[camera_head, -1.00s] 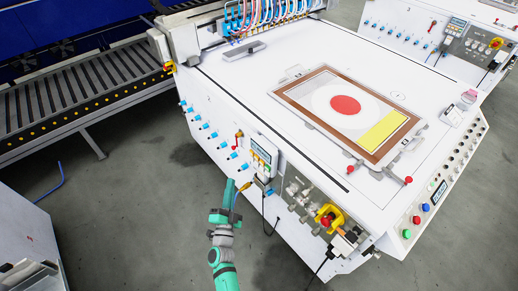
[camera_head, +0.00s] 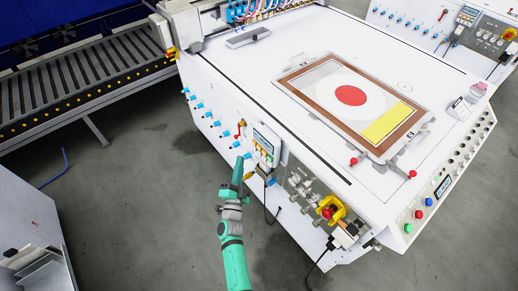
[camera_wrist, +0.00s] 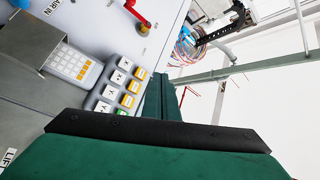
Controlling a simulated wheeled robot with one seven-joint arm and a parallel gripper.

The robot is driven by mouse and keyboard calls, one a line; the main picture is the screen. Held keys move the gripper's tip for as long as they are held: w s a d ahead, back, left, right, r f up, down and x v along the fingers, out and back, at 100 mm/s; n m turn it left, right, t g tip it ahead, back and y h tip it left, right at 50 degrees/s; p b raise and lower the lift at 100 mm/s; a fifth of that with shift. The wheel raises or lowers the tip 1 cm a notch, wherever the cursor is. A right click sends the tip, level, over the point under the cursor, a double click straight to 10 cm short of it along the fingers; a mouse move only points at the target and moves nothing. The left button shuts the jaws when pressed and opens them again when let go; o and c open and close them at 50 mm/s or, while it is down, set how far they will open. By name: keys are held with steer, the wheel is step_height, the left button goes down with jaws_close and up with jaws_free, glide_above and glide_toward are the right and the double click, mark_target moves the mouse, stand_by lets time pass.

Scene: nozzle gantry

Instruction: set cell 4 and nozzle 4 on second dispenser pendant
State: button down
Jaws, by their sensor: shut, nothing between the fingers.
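A pendant (camera_head: 265,146) with a small screen and orange keys hangs on the near side wall of the white machine. In the wrist view its angled key block (camera_wrist: 121,88) has white axis keys, orange keys and a green key. A similar pendant (camera_head: 467,16) is on the far machine at upper right. My gripper (camera_head: 241,160) is shut and empty, just left of the near pendant. In the wrist view its green fingers (camera_wrist: 162,90) lie close beside the key block, partly covering that side. I cannot tell whether they touch it. The screen's values are unreadable.
A numeric keypad (camera_wrist: 72,62) with orange keys sits beside a grey hood (camera_wrist: 32,38). Blue fittings (camera_head: 208,114) line the side wall. A red lever (camera_head: 240,127) is above my gripper. Right of the pendant are valves and a yellow-red switch (camera_head: 332,209).

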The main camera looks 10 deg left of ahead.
mark_target(259, 148)
steer(key=w+d, duration=0.1)
steer(key=w, duration=0.1)
steer(key=w+d, duration=0.2)
steer(key=shift+w+d, duration=0.25)
steer(key=shift+w, duration=0.05)
steer(key=shift+a, duration=0.1)
stand_by(0.5)
stand_by(1.4)
steer(key=shift+w+d, duration=0.3)
steer(key=shift+d, duration=0.1)
